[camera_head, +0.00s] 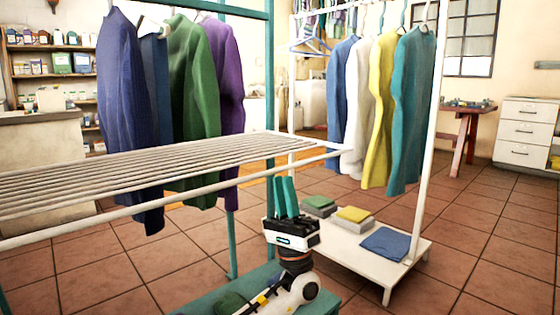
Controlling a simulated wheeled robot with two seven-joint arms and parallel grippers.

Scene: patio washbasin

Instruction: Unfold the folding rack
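The folding rack shows as a white panel of parallel rods (170,165) in the left foreground. It lies roughly level, and its right end reaches a corner near the middle of the picture. A teal upright (270,70) rises behind it; I cannot tell if the two are joined. My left gripper (285,190) is just below the panel's front rail, near its right end, with its teal fingers pointing up. The fingers appear close together, with nothing visible between them. I cannot tell if they touch the rack. My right gripper is not in view.
Dark blue, green and purple garments (195,100) hang behind the panel. A white garment stand (425,140) with several shirts stands to the right, with folded cloths (385,243) on its low base. Tiled floor (480,240) is clear at the right.

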